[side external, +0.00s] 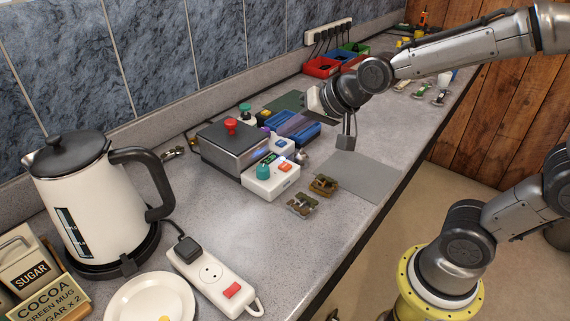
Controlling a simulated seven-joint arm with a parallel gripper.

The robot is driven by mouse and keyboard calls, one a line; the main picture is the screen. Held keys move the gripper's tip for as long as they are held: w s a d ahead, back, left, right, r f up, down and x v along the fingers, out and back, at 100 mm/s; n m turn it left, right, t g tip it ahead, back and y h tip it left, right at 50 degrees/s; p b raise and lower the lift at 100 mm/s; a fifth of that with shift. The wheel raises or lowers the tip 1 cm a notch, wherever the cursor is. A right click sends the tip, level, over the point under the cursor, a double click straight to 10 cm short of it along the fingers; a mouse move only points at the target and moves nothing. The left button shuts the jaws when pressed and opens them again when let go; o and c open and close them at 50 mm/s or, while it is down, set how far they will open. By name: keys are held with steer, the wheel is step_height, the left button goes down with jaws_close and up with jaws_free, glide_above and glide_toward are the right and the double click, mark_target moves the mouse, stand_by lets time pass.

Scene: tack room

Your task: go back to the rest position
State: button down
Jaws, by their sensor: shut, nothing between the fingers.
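My gripper (346,141) is at the upper middle of the side external view. It points down above the grey counter, near the far edge of a flat grey mat (365,178). Its fingers look shut, with nothing held between them. My arm reaches in from the right edge, bent at the wrist above the counter. I cannot tell the exact gap between the fingertips and the surface.
A metal box with a red knob (231,127) and a white switch box (270,177) stand left of the gripper. Two small metal pieces (302,204) (323,184) lie near the mat. A kettle (75,200), power strip (215,275) and plate (130,300) are nearer. Coloured bins (322,67) stand behind.

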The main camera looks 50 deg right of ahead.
step_height(320, 180, up, 5)
steer(key=s+d+t, duration=0.1)
steer(key=s, duration=0.2)
steer(key=s+d+f+n+g, duration=0.1)
steer(key=s+n, duration=0.3)
steer(key=s, duration=0.4)
steer(key=s+d+f+n+g+h, duration=0.1)
steer(key=s+f+n+g, duration=0.2)
steer(key=s, duration=0.6)
steer(key=shift+s+f+n+g, duration=0.2)
steer(key=shift+f+n+g, duration=0.15)
steer(key=shift+f, duration=0.3)
